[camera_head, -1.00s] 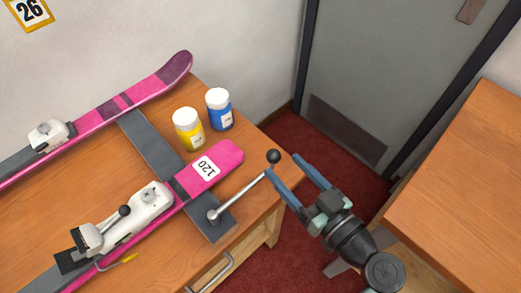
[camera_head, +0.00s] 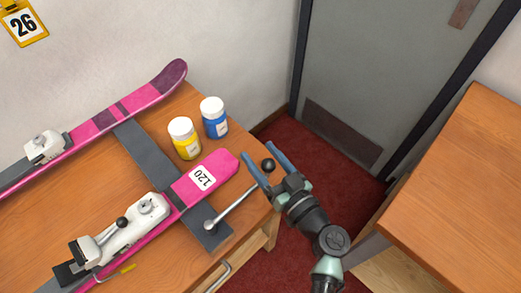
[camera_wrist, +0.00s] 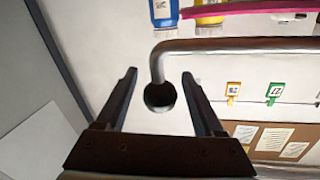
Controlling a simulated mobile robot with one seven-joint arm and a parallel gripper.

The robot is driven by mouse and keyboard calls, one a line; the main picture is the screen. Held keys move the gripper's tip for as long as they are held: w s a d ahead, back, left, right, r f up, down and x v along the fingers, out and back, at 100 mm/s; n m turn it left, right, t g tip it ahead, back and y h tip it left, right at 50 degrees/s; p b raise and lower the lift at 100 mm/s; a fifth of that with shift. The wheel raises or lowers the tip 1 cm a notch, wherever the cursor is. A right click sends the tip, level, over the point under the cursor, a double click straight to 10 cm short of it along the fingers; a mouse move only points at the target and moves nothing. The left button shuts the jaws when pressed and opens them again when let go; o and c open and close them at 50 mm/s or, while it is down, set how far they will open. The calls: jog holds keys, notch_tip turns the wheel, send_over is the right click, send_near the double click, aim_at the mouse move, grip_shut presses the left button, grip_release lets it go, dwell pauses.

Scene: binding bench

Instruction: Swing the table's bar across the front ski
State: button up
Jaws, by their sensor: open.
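The front ski (camera_head: 218,170) is pink with a 120 label and lies on the wooden table (camera_head: 85,180), across a grey crosspiece (camera_head: 150,160). The metal bar (camera_head: 240,198) pivots on the crosspiece's near end. It points up and right, beside the ski tip and not across the ski. Its dark knob (camera_head: 268,165) is near the table's right edge. My gripper (camera_head: 260,151) is open, with its blue fingers on either side of the knob. In the wrist view the knob (camera_wrist: 160,96) sits between the open fingers (camera_wrist: 160,82), with gaps showing on both sides.
A yellow bottle (camera_head: 184,140) and a blue bottle (camera_head: 214,118) stand beyond the front ski tip. A second pink ski (camera_head: 95,125) lies behind. Another wooden table (camera_head: 460,190) is at the right, with red floor (camera_head: 335,165) between. A grey door (camera_head: 385,75) is behind.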

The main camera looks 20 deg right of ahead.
jog(key=shift+w, duration=0.4)
grip_shut()
dwell(1.2)
